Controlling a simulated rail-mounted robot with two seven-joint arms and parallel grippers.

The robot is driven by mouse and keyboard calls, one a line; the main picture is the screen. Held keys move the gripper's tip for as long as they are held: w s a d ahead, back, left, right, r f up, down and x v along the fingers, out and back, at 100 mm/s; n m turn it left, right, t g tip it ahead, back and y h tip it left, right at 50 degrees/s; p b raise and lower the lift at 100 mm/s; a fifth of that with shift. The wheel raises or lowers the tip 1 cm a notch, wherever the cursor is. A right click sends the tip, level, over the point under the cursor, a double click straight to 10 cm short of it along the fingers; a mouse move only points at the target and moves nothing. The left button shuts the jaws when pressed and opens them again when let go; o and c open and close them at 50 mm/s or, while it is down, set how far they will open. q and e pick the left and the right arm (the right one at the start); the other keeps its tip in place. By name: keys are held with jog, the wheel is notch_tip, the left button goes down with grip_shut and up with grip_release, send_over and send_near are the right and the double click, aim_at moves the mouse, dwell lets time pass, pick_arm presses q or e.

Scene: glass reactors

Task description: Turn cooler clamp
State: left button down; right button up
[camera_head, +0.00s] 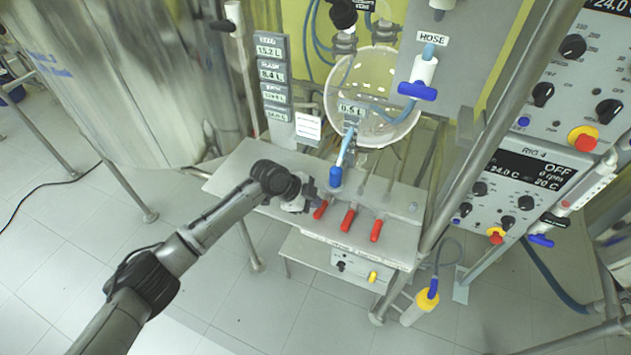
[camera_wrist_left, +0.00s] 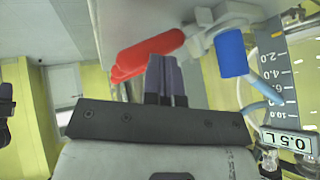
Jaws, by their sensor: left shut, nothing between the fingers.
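Three red handles stick out along the front edge of the grey bench: a left one (camera_head: 320,209), a middle one (camera_head: 348,219) and a right one (camera_head: 376,230). I cannot read which of them belongs to the cooler clamp. My left gripper (camera_head: 313,198) is at the left red handle, with its fingers shut and empty. In the left wrist view the shut fingertips (camera_wrist_left: 163,70) are right beside a red handle (camera_wrist_left: 150,52); whether they touch it I cannot tell. My right gripper is in neither view.
A blue-capped tube end (camera_head: 336,177) stands just behind the left handle, and shows close to the fingers in the wrist view (camera_wrist_left: 231,53). A round glass vessel (camera_head: 398,75) is behind. A steel tank (camera_head: 140,80) is at left. Control panels (camera_head: 520,190) are at right.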

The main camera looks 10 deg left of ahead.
pick_arm(q)
jog(key=w+r+p+v, duration=0.1)
jog(key=w+p+v, duration=0.1)
jog(key=v, duration=1.1)
jog(key=shift+w+p, duration=0.3)
jog(key=shift+p, duration=0.6)
jog(key=shift+r, duration=0.1)
